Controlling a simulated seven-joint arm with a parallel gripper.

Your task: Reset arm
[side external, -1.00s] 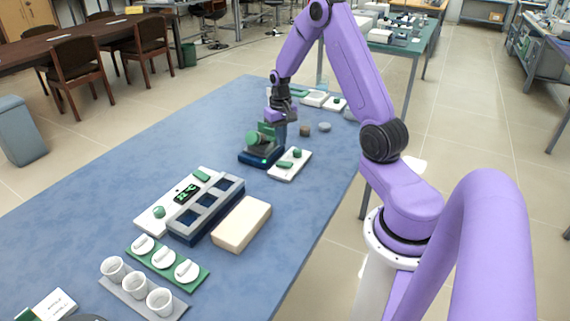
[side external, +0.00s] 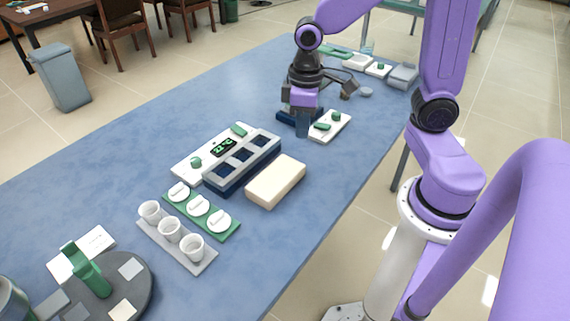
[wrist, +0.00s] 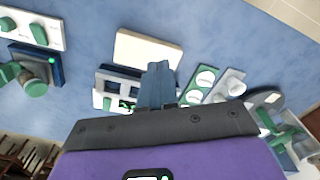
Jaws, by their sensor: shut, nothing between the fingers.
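My gripper (side external: 302,128) is in the air over the far half of the blue table, its fingers pointing down. Its blue fingers are together and empty, as the wrist view (wrist: 157,85) also shows. It hides part of a dark blue device (side external: 285,117) in the side view. In the wrist view that device, with a green knob (wrist: 37,88), is at the left, apart from the fingers. My fingers overlap the dark three-well block (wrist: 122,82) in that view; I see no contact.
Nearby are a white control panel (side external: 330,126), a cream block (side external: 276,181) and the three-well block (side external: 243,162). Closer stand a green tray with white lids (side external: 231,228), a grey tray with cups (side external: 205,262) and a dark round stand (side external: 140,290). The table's left side is clear.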

